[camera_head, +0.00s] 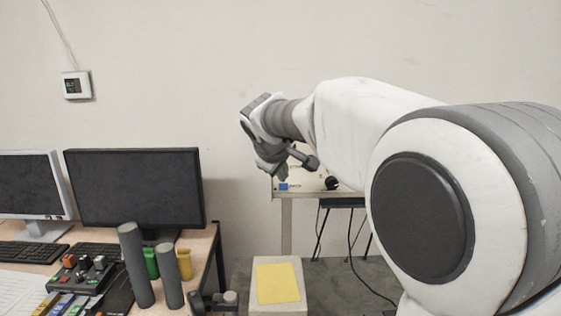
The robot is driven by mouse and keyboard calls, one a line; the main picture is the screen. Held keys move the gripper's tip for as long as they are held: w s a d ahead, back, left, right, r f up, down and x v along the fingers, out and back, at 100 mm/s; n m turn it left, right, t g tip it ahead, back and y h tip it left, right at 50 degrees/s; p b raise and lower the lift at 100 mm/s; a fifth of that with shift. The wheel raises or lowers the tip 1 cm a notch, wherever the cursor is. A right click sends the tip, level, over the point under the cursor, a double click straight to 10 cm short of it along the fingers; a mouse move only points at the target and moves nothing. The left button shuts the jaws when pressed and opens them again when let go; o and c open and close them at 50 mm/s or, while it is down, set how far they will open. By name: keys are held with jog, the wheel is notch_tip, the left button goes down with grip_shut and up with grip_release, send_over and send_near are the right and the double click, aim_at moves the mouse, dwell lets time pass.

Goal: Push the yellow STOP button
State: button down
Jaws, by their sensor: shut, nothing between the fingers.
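I cannot make out a yellow button marked STOP. A pale panel (308,187) on a metal stand sits behind my arm, with a blue patch (284,186) and a dark knob (332,183) at its lower edge; its upper part is largely hidden. My gripper (281,174) is shut and empty, pointing downward in front of the panel's left side. A dark rod with a rounded end (311,162) shows beside it; I cannot tell what it belongs to. A plain yellow square (278,283) lies on a light box low in the middle.
A desk (201,243) at the left holds two monitors, keyboards, a small control box (80,274) with several coloured parts, and green and yellow objects. Two grey cylinders (136,265) rise at its front. Cables hang below the panel. My arm blocks the right side.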

jog(key=shift+w, duration=0.8)
jog(key=shift+w+p, duration=0.1)
jog(key=shift+p, duration=0.25)
dwell(1.2)
jog(key=shift+w, duration=0.3)
jog(key=shift+w+p, duration=0.35)
jog(key=shift+w, duration=0.05)
dwell(0.5)
jog(key=shift+s, duration=0.15)
jog(key=shift+s+b, duration=0.6)
jog(key=shift+s, duration=0.05)
jog(key=shift+s+b, duration=1.55)
jog(key=shift+s, duration=0.95)
